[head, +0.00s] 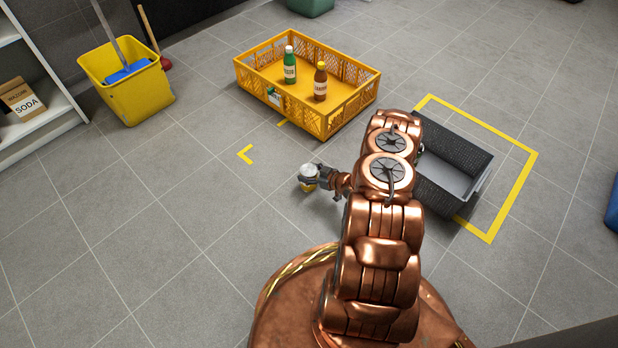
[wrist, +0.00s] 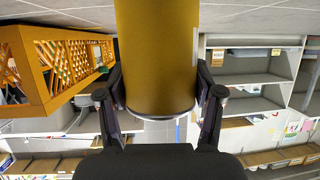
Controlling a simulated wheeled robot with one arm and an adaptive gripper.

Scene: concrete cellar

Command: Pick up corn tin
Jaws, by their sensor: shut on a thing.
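The corn tin (head: 308,178) is a small can with a pale top and a yellow side in the head view. In the wrist view the tin (wrist: 157,55) shows as a large yellow-gold cylinder with a pale label edge at its right. My gripper (head: 311,179) is shut on the tin, with one finger on each side of it. The fingers also show in the wrist view (wrist: 160,100). The gripper partly hides the tin in the head view. I cannot tell how far the tin is from the floor.
A yellow crate (head: 262,112) with a green bottle (head: 290,68) and a brown bottle (head: 320,84) stands behind my gripper. A dark grey crate (head: 436,190) is to the right, partly behind my arm. A yellow bucket (head: 150,93) stands upper left. The floor left of my gripper is clear.

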